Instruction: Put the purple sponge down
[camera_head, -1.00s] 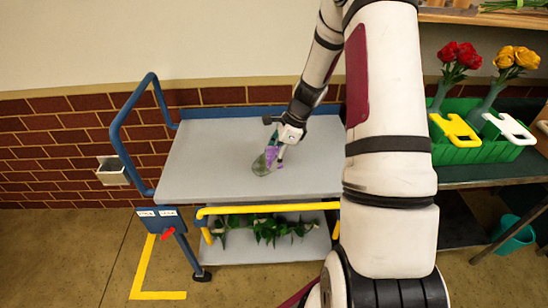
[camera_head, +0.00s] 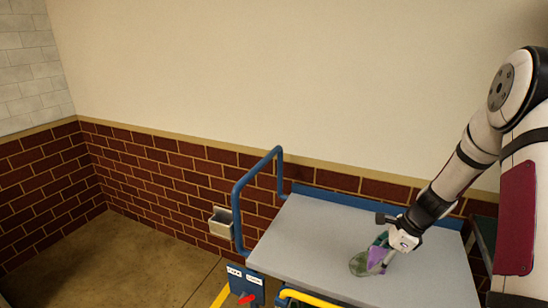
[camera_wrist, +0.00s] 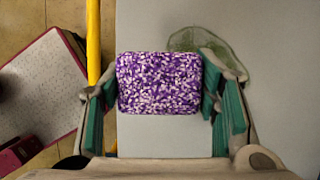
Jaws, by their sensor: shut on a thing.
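The purple sponge (camera_head: 376,258), speckled purple and white in the wrist view (camera_wrist: 158,83), is between the fingers of my gripper (camera_head: 380,252). In the wrist view the green-padded fingers (camera_wrist: 160,88) are shut on its left and right sides. The sponge is over the grey top of the cart (camera_head: 310,238); I cannot tell whether it touches the surface. A clear greenish glass vessel (camera_head: 358,265) is on the cart top just left of the sponge in the head view. It also shows behind the right finger in the wrist view (camera_wrist: 190,38).
The cart has a blue rail handle (camera_head: 239,205) at its left and a yellow bar (camera_head: 310,298) along its front. The cart top left of the glass is clear. A brick wall (camera_head: 180,160) stands behind.

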